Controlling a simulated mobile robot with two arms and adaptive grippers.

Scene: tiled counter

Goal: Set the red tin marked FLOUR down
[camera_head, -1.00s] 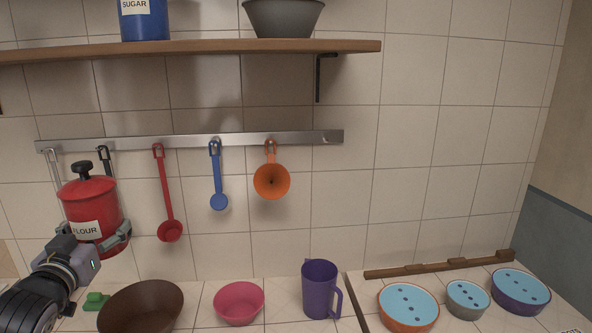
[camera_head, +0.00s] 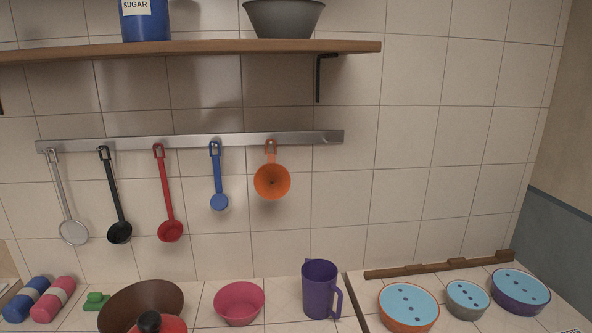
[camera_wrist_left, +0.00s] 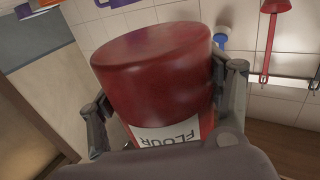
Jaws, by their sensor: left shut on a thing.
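The red tin marked FLOUR (camera_wrist_left: 155,75) fills the middle of the left wrist view, its label (camera_wrist_left: 168,134) near the palm. My left gripper (camera_wrist_left: 165,92) is shut on it, one finger on each side. My right gripper is in neither view.
A pink bowl (camera_head: 239,303) and purple jug (camera_head: 320,289) stand on the tiled counter. Blue (camera_head: 27,299) and pink (camera_head: 53,298) rolls lie at left beside a green object (camera_head: 96,301). Utensils hang from a rail (camera_head: 190,141). Several blue-topped bowls stand right. The shelf (camera_head: 190,50) holds a blue SUGAR tin.

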